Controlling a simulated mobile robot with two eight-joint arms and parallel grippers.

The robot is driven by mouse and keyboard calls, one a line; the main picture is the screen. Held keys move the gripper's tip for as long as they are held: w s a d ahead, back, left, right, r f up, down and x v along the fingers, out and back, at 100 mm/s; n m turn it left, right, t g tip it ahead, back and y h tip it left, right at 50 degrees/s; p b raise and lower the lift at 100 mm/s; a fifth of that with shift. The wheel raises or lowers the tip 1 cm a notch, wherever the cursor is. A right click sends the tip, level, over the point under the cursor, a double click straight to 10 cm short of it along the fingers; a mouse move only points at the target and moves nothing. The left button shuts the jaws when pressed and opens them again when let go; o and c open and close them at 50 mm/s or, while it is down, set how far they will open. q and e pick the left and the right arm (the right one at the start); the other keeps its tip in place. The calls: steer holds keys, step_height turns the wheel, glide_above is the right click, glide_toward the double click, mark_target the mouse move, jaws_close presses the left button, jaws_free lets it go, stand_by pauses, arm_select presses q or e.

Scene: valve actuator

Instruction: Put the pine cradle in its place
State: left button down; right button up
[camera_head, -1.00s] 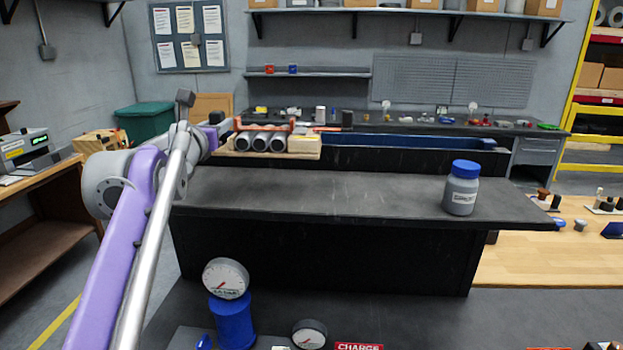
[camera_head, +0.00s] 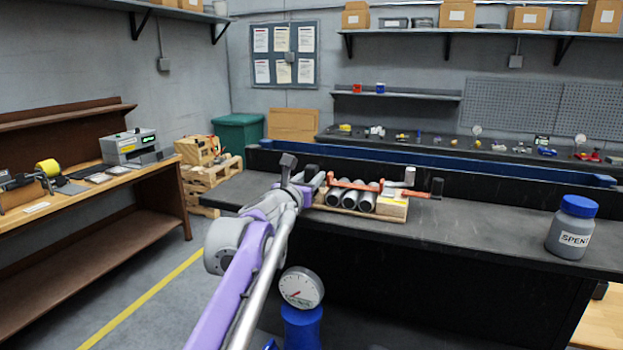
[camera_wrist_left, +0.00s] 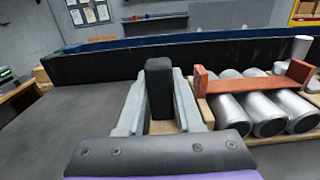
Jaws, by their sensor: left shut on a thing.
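The pine cradle (camera_head: 394,210) is a pale wooden base carrying three grey cylinders (camera_head: 350,199) with an orange-red bar across them. A dark upright post stands at its left end. My left gripper (camera_head: 313,184) is at that end. In the left wrist view its fingers (camera_wrist_left: 158,95) are shut on the dark post, with pale wood below and the cylinders (camera_wrist_left: 268,122) to the right. The cradle is over the dark bench top; I cannot tell whether it touches it. My right gripper is not in view.
A grey bottle with a blue lid (camera_head: 572,226) stands at the bench's right. A dark wall with a blue strip (camera_head: 450,172) runs behind the cradle. A gauge on a blue stand (camera_head: 301,288) is in front. The bench top (camera_head: 465,227) between cradle and bottle is clear.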

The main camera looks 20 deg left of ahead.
arm_select(q)
steer(key=c, duration=0.6)
jaws_free()
steer(key=shift+o, duration=0.2)
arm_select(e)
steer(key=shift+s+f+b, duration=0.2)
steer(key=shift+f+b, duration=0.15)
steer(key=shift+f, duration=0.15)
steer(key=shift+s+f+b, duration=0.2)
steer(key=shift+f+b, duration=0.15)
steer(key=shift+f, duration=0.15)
arm_select(q)
steer(key=s, duration=1.2)
steer(key=shift+d, duration=0.4)
